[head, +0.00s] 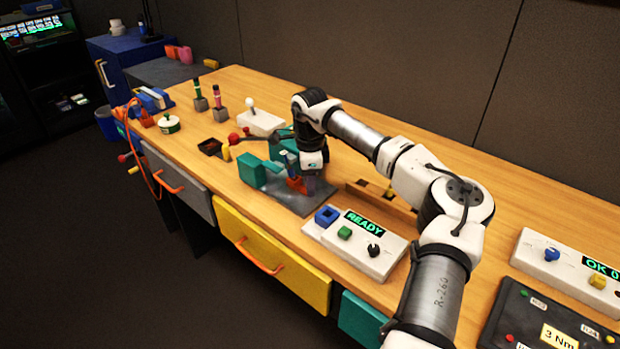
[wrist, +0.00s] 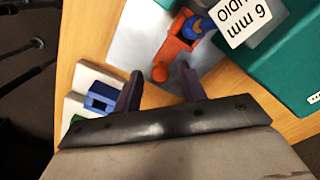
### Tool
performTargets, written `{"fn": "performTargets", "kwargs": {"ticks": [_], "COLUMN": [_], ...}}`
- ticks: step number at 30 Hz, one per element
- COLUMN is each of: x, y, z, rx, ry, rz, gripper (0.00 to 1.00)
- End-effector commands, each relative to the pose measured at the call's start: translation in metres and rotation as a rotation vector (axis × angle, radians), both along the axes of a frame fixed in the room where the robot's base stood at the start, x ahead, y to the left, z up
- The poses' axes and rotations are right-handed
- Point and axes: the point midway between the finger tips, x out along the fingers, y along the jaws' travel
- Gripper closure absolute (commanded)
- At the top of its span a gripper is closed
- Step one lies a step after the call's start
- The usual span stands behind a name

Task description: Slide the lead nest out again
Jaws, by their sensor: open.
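An orange slide piece (wrist: 175,50), which appears to be the lead nest, lies on a grey plate (wrist: 130,38) in the wrist view. A dark blue part (wrist: 195,24) sits at its far end, and its near end is a round orange-red knob (wrist: 160,73). My gripper (wrist: 159,68) is open, with its dark fingers on either side of the knob; I cannot tell whether they touch it. In the head view, my gripper (head: 309,184) points down over the plate (head: 312,203) beside the orange piece (head: 295,185), which is partly hidden.
A teal block (head: 252,172) stands at the plate's left; a teal housing with a "6 mm" label (wrist: 240,17) is close in the wrist view. A white READY panel (head: 365,250) with a blue square socket is in front right. A yellow drawer (head: 270,258) is below the bench edge.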

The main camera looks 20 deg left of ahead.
Motion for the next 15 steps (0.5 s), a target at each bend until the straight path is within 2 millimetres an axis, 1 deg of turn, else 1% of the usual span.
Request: {"fn": "performTargets", "kwargs": {"ticks": [5,6,15], "x": [0.0000,0.0000,0.0000], "y": [-0.0001,-0.0001,0.0000], "z": [-0.0003,-0.0003,0.0000], "rx": [0.000,0.000,0.000], "ry": [0.000,0.000,0.000], "rz": [0.000,0.000,0.000], "gripper": [0.59,0.60,0.99]}}
